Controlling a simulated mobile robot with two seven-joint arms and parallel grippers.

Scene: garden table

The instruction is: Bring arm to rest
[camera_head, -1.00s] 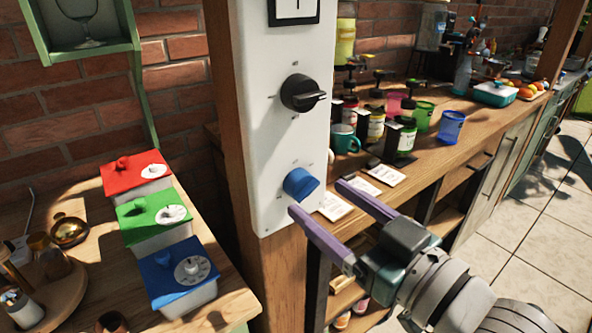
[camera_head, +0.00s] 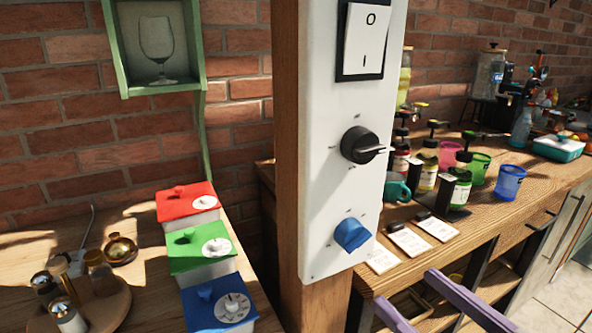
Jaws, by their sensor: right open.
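My right gripper (camera_head: 428,303) shows at the bottom edge, right of centre. Its two purple fingers are apart with nothing between them, and the rest of the arm is out of the picture. A white control panel (camera_head: 330,215) on a wooden post stands above and to the left of it. The panel carries a black-framed rocker switch (camera_head: 365,38), a black knob (camera_head: 361,146) and a blue knob (camera_head: 352,235). The fingers are apart from the blue knob, below and to its right. My left gripper is not in view.
Red (camera_head: 186,202), green (camera_head: 199,248) and blue (camera_head: 218,305) lidded boxes stand on the left table. A round wooden tray (camera_head: 112,308) holds small jars. The right counter (camera_head: 470,232) carries cards, bottles and coloured cups (camera_head: 509,182). A green shelf (camera_head: 117,50) holds a glass.

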